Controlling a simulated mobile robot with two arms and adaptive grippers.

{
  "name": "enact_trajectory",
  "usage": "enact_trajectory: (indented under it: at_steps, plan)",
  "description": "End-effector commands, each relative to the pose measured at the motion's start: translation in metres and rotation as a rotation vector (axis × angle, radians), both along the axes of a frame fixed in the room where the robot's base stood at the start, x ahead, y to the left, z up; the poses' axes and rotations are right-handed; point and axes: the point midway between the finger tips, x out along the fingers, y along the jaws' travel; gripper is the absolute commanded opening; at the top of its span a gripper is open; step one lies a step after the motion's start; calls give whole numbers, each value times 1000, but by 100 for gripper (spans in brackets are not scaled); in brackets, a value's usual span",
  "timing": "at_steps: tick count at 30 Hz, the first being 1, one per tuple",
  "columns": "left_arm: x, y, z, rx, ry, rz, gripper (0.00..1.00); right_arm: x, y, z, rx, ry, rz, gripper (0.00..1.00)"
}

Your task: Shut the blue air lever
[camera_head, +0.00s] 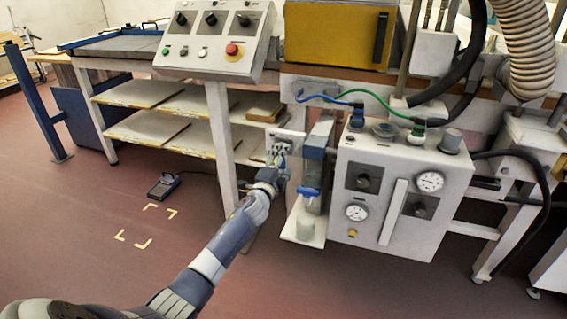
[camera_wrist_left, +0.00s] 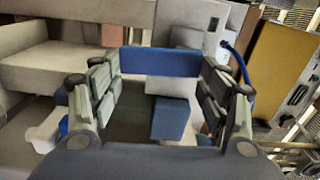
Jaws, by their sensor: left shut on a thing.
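My left gripper (camera_head: 279,152) reaches up to a small pale plate (camera_head: 287,138) under the bench edge, left of the grey pneumatic box. In the left wrist view my left gripper (camera_wrist_left: 160,72) has its two fingers on either end of a wide blue bar, which looks like the blue air lever (camera_wrist_left: 160,62). The fingers are shut on it. A second blue block (camera_wrist_left: 170,118) shows below the bar, between the fingers; I cannot tell whether it belongs to the lever. In the head view the gripper hides the lever. My right gripper is not in view.
The grey box (camera_head: 402,190) with gauges and knobs stands right of the gripper. A blue-tipped filter unit (camera_head: 312,165) hangs close to the gripper's right. A control panel (camera_head: 215,40) is above. A pedal (camera_head: 164,187) lies on the open floor to the left.

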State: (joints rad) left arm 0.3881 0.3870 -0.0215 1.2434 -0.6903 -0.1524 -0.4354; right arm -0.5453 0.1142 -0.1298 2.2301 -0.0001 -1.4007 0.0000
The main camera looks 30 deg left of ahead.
Motion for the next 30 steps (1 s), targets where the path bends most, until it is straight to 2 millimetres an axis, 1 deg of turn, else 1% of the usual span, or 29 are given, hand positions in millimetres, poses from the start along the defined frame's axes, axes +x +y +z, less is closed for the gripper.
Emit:
enact_trajectory:
  at_steps: [9, 23, 24, 26, 30]
  plan:
    - [-1, 3, -1, 89, 22, 1, 27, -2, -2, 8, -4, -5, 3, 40]
    - [-1, 3, -1, 102, 25, 1, 27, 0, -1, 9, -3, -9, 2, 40]
    - [-1, 3, -1, 101, 24, 1, 76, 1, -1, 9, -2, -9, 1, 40]
    - [-1, 3, -1, 101, 24, 1, 90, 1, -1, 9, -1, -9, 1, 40]
    - [-1, 3, -1, 99, 24, 1, 90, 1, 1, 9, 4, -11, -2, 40]
